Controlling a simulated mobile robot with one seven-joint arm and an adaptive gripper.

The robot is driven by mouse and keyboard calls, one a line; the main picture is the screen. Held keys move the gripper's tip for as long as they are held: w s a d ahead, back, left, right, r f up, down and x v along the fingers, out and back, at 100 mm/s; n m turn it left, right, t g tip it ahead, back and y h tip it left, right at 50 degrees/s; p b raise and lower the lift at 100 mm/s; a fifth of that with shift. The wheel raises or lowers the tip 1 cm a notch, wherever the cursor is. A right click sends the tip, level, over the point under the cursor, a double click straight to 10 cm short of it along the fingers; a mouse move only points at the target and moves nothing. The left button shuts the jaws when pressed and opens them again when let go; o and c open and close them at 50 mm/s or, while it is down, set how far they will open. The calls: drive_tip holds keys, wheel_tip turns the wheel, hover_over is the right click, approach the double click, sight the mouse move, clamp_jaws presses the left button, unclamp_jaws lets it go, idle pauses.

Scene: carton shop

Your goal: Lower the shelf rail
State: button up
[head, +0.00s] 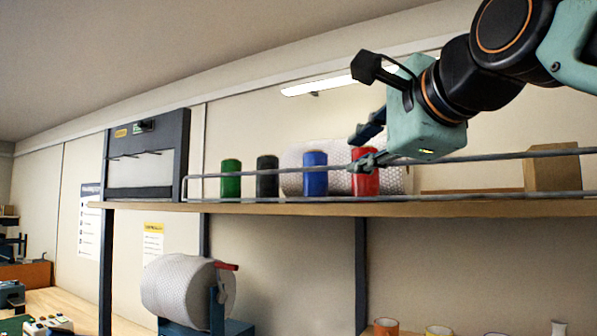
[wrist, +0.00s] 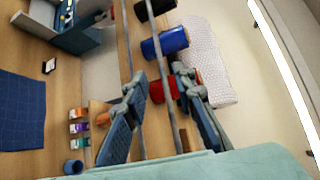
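The shelf rail (head: 480,158) is a grey wire frame with an upper and a lower bar, standing upright along the front edge of the shelf (head: 300,209). My gripper (head: 359,150) is at its upper bar, in front of the red roll. In the wrist view, my gripper (wrist: 159,73) is open, its two fingers spread on either side of one bar of the rail (wrist: 167,92). The bar runs between them, with gaps visible. The other bar passes partly behind the left finger. Whether a finger touches the rail cannot be told.
Green (head: 231,180), black (head: 267,176), blue (head: 315,174) and red (head: 366,182) rolls stand behind the rail, with a large bubble-wrap roll (head: 400,178) behind them. A cardboard box (head: 552,172) is at right. Below are a wrap dispenser (head: 180,290) and small tape rolls (head: 386,327).

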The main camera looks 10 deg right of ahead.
sight(337, 167)
drive_tip(key=p+x, duration=0.2)
drive_tip(key=x, duration=0.7)
drive_tip(key=shift+p, duration=0.4)
drive_tip(key=shift+w+a+f, duration=0.1)
drive_tip(key=shift+w+f, duration=0.05)
drive_tip(key=shift+w, duration=0.55)
drive_tip(key=shift+c, duration=0.4)
clamp_jaws()
